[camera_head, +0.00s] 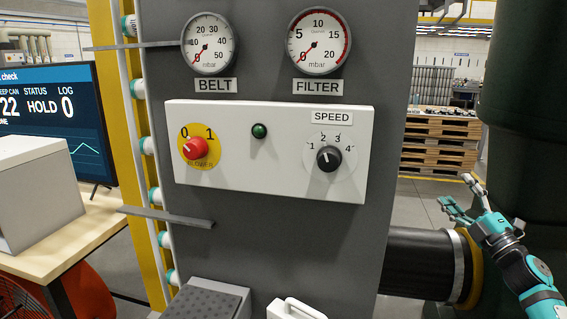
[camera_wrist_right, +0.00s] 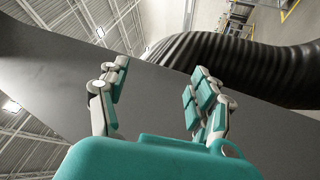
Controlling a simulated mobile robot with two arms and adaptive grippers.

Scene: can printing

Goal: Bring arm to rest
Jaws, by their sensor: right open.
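My right gripper (camera_head: 462,199) is at the right side of the head view, to the right of the grey panel column (camera_head: 290,235). It is open, with nothing between its fingers. In the right wrist view its two teal and grey fingers (camera_wrist_right: 155,98) stand apart. My left gripper is not in view. The white control box (camera_head: 270,188) on the column has a red knob (camera_head: 196,149) at 0 on a yellow dial, a dark green lamp (camera_head: 259,131) and a black speed knob (camera_head: 328,158).
Two gauges, belt (camera_head: 208,44) and filter (camera_head: 319,41), have needles near 0. A black hose (camera_head: 418,262) runs below my right gripper; a large dark green tank (camera_head: 525,110) stands behind it. A monitor (camera_head: 55,120) stands on a wooden table (camera_head: 75,238) at left. Pallets (camera_head: 440,142) stand behind.

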